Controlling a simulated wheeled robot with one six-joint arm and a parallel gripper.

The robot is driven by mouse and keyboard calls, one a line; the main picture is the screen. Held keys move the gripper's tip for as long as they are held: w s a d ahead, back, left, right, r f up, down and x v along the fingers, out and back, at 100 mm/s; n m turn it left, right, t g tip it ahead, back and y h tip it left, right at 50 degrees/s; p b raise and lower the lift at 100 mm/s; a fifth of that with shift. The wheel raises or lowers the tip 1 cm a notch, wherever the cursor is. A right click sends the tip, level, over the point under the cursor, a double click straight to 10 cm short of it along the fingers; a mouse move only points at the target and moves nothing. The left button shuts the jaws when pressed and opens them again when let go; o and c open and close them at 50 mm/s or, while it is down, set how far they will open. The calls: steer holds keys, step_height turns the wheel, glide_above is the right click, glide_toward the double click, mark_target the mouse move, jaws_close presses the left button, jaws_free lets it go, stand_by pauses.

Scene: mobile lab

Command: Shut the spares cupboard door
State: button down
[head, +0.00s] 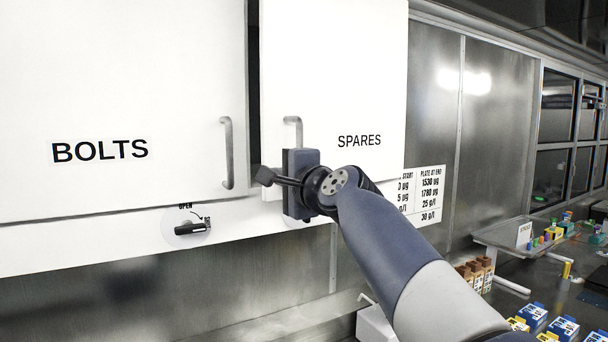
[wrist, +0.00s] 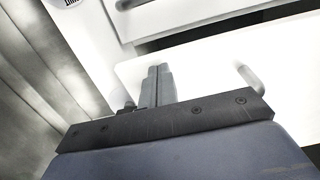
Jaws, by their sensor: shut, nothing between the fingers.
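The spares cupboard door (head: 350,80) is a white panel marked SPARES in the head view, with a grey bar handle (head: 293,131) near its left edge. A dark gap (head: 253,75) runs along that edge, so the door looks ajar; how far I cannot tell. In the wrist view my gripper's fingers (wrist: 158,72) are together and empty, over the white spares door (wrist: 205,70), apart from the handle (wrist: 249,77). Contact with the door cannot be told.
The BOLTS door (head: 120,90) with its own handle (head: 227,152) is at the left. A black latch (head: 191,228) sits below it. A notice (head: 428,195) hangs at the right, above a bench (head: 500,235) with small boxes (head: 533,315) and coloured items.

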steer(key=shift+w+a, duration=1.2)
steer(key=shift+a, duration=0.05)
